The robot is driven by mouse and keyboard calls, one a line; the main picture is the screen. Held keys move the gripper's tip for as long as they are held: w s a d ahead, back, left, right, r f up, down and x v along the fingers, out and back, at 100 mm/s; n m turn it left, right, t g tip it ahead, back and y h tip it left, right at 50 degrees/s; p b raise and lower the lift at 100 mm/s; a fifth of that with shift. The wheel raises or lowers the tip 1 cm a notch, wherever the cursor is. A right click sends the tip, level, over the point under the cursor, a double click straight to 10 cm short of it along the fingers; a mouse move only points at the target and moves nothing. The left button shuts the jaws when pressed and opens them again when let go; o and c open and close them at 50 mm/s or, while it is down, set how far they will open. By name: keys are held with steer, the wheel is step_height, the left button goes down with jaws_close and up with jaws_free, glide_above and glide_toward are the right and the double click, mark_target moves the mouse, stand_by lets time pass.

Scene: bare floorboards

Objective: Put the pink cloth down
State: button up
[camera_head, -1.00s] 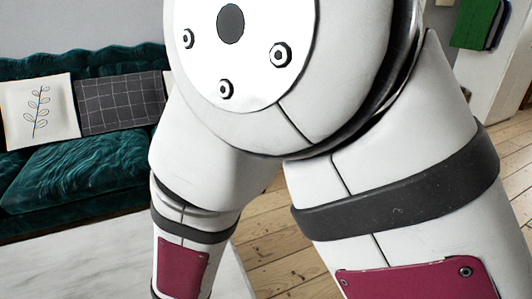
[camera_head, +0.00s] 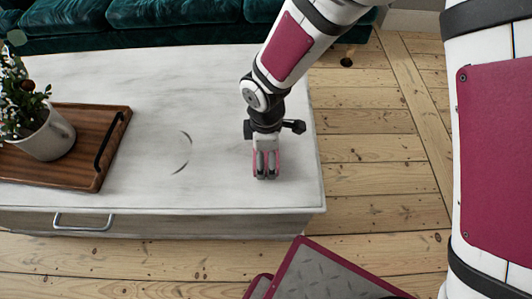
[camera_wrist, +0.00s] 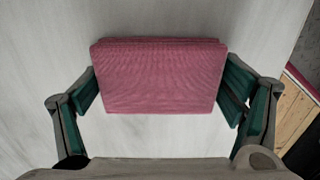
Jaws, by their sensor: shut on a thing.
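The pink cloth (camera_wrist: 160,76) is a folded, flat-looking block between the two fingers of my gripper (camera_wrist: 162,92) in the wrist view. The fingers press on its left and right ends. In the head view my gripper (camera_head: 266,172) points down over the right part of a pale marble-look table (camera_head: 215,90). Only thin pink edges of the cloth (camera_head: 279,163) show there beside the fingers. I cannot tell whether the cloth touches the tabletop.
A wooden tray (camera_head: 88,180) with a black handle holds a potted plant (camera_head: 48,138) at the table's left. The tabletop between tray and gripper is clear. The table's right edge is close to my gripper, with floorboards (camera_head: 375,150) beyond. A green sofa (camera_head: 130,12) stands behind.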

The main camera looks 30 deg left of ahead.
steer(key=o, duration=1.1)
steer(key=shift+c, duration=0.2)
step_height(320, 180, up, 12)
steer(key=p, duration=0.4)
steer(key=shift+p, duration=0.35)
steer(key=shift+r, duration=0.1)
